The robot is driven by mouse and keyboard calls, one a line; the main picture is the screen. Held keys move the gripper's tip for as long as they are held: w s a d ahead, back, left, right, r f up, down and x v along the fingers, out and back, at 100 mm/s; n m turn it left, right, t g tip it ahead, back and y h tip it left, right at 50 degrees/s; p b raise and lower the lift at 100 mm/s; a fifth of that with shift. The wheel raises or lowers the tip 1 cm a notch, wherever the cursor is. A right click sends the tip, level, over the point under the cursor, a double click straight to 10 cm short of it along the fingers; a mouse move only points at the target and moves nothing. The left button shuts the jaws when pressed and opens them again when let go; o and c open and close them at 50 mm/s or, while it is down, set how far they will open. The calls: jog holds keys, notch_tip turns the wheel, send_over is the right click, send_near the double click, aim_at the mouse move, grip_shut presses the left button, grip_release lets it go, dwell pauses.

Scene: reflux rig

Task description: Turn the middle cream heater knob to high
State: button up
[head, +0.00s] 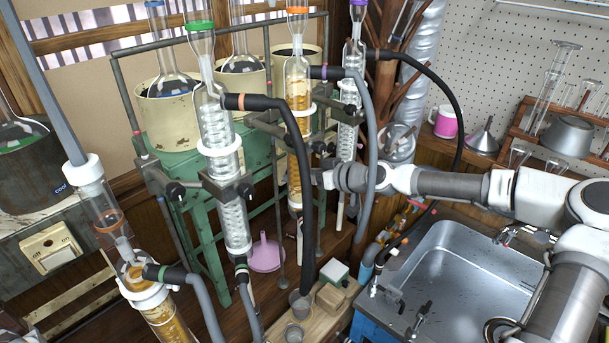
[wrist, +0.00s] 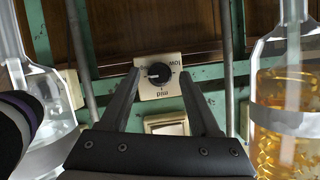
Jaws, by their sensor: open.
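In the wrist view a round black knob (wrist: 159,73) sits on a cream plate (wrist: 160,93) on a green frame. The lettering "low" and "med" shows upside down or sideways around it, and a pale mark shows on the knob's left side. My gripper (wrist: 158,84) is open, its two fingers on either side of the plate, apart from the knob as far as I can see. In the head view my gripper (head: 326,178) reaches in among the glass columns; the knob is hidden there. Cream heaters (head: 168,122) stand on the green stand (head: 203,160).
A clear glass vessel (wrist: 40,90) and a glass column with amber liquid (wrist: 285,95) flank my gripper closely. A cream switch (wrist: 166,124) lies below the knob. Black and grey hoses (head: 303,180) hang near my arm. A steel sink (head: 460,275) lies at right.

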jog(key=shift+d, duration=0.1)
jog(key=v, duration=1.7)
jog(key=shift+d+r, duration=0.1)
